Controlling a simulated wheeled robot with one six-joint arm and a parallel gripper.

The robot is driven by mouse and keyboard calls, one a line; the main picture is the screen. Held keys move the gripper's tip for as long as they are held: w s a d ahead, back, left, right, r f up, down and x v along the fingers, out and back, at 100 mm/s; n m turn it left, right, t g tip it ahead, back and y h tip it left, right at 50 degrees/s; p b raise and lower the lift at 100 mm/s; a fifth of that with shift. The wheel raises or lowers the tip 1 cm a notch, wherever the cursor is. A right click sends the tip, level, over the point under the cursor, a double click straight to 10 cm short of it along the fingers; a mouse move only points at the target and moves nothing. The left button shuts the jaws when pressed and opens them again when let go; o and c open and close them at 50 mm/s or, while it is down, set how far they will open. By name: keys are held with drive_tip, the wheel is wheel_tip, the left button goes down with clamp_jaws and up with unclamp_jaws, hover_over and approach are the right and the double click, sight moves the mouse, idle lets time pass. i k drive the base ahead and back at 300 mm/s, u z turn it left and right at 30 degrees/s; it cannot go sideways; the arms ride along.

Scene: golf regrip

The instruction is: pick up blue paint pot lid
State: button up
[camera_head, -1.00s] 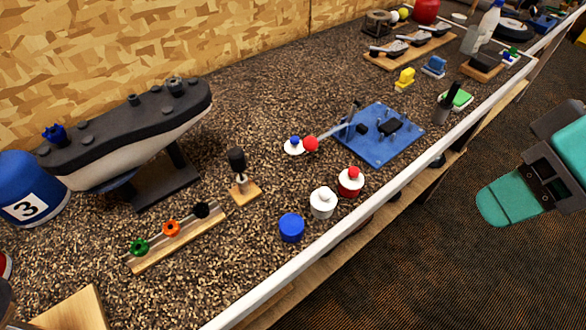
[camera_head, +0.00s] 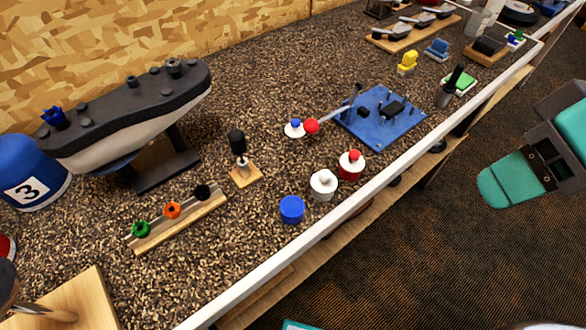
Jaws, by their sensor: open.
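The blue paint pot lid (camera_head: 294,128), a white disc with a blue knob, lies flat on the speckled bench top. A red ball (camera_head: 311,126) on the end of a lever is close at its right. The blue pot (camera_head: 291,209) stands nearer the bench's front edge, showing no knobbed lid. My gripper (camera_head: 505,182), with teal fingers, is open and empty at the right, beyond the bench edge in the picture and far from the lid. The far side of its jaws is hard to make out.
A white pot (camera_head: 323,185) and a red pot (camera_head: 350,165) stand beside the blue pot. The lever runs to a blue plate (camera_head: 400,128). A wooden block with a black-topped post (camera_head: 239,145) and a model boat (camera_head: 130,110) stand left. A white rail (camera_head: 370,178) edges the bench.

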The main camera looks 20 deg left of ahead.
sight(295, 129)
drive_tip(key=z, duration=1.4)
drive_tip(key=i, duration=1)
drive_tip(key=u, duration=3.75)
